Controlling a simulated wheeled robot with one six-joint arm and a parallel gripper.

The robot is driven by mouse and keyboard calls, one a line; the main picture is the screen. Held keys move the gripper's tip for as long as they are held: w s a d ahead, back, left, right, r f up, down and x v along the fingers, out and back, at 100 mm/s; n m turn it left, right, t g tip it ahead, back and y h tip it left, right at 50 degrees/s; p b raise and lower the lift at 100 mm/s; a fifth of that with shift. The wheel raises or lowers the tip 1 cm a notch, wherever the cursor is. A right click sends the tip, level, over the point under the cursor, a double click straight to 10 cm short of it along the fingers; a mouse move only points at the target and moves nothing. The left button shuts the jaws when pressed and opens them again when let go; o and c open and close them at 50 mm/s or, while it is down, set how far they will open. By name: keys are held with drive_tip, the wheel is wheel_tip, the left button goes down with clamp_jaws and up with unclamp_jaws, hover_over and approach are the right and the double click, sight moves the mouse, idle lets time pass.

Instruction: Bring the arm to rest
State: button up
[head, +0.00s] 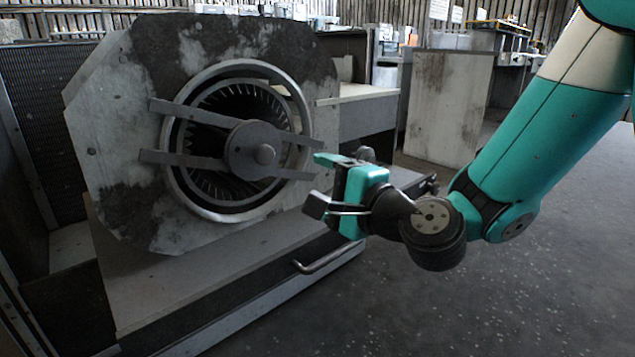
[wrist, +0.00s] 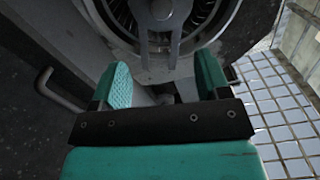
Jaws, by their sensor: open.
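My gripper (head: 318,182) is in front of the lower right side of the blower housing (head: 120,110) in the head view. Its jaws are apart, with nothing between them. The open jaws also show in the wrist view (wrist: 163,85), pointing toward the round opening. The housing is a worn grey plate with a metal ring (head: 180,185) around a finned wheel (head: 225,185). Two flat bars and a round hub (head: 258,150) cross the opening. My gripper appears apart from the housing. My teal and white arm reaches in from the upper right.
The housing stands on a grey base with a bar handle (head: 325,256) below my gripper; the handle also shows in the wrist view (wrist: 58,92). A worn pale cabinet (head: 447,105) stands behind my arm. The speckled floor (head: 480,300) at the lower right is clear.

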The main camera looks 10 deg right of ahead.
drive_tip(key=s+a+r+n+g+y+p, duration=0.25)
drive_tip(key=s+a+n+g+p, duration=0.3)
drive_tip(key=s+n+g, duration=0.7)
drive_tip(key=s+d+r+n+g+h+p, duration=0.3)
drive_tip(key=s+d+n+h+p, duration=0.2)
drive_tip(key=s+d+n+h, duration=0.35)
wheel_tip(320, 180, up, 37)
drive_tip(key=s+y+p, duration=0.1)
drive_tip(key=p, duration=3.6)
drive_tip(key=shift+s+d+r, duration=0.15)
drive_tip(key=shift+s+r, duration=0.05)
drive_tip(key=shift+s, duration=0.15)
